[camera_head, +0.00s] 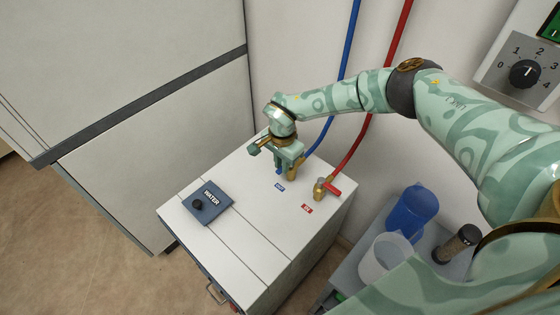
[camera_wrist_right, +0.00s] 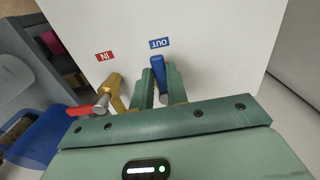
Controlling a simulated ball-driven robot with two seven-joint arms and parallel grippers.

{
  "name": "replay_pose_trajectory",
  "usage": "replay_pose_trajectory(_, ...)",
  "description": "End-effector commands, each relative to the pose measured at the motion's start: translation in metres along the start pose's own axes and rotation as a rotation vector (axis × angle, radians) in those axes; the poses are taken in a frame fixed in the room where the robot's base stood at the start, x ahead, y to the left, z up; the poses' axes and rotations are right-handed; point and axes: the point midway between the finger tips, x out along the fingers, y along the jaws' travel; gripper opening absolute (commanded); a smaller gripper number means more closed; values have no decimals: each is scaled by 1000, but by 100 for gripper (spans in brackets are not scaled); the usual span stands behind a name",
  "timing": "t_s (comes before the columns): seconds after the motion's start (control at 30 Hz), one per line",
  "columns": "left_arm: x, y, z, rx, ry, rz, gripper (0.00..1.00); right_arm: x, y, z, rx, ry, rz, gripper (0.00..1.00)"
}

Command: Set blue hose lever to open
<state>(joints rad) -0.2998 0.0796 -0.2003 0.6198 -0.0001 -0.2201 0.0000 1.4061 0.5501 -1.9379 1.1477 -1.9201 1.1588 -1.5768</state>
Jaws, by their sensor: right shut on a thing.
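The blue hose lever (camera_wrist_right: 158,75) sits between the two fingers of my right gripper in the right wrist view, beside the blue OUT label (camera_wrist_right: 160,43). My right gripper (camera_head: 288,168) is shut on the lever and points down at the white cabinet top (camera_head: 250,235). In the head view the gripper mostly hides the lever and its valve. The blue hose (camera_head: 346,55) runs down the wall behind the gripper to this valve. My left gripper is not in view.
A brass valve with a red lever (camera_head: 332,189) and a red hose (camera_head: 375,100) stands close by, near the red IN label (camera_head: 307,208). A WATER knob panel (camera_head: 213,207) lies left on the cabinet. A blue container (camera_head: 412,210) and white container (camera_head: 385,262) stand on the right.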

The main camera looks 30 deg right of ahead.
Motion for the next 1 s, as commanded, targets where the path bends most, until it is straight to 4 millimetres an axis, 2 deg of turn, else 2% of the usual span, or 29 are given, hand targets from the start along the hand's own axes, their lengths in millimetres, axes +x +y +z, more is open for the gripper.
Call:
replay_pose_trajectory(0.4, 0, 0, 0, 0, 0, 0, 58, -1, -2, -1, -9, 2, -6, 0)
replay_pose_trajectory(0.43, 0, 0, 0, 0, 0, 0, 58, -1, -2, -1, -9, 2, -6, 21)
replay_pose_trajectory(0.5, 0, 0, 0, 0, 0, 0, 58, -1, -1, -1, -8, 2, -5, 37)
replay_pose_trajectory(0.83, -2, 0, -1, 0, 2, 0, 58, -5, -1, 0, -6, 1, -3, 37)
replay_pose_trajectory(1.0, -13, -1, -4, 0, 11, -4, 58, -34, -1, -1, -6, 2, -7, 37)
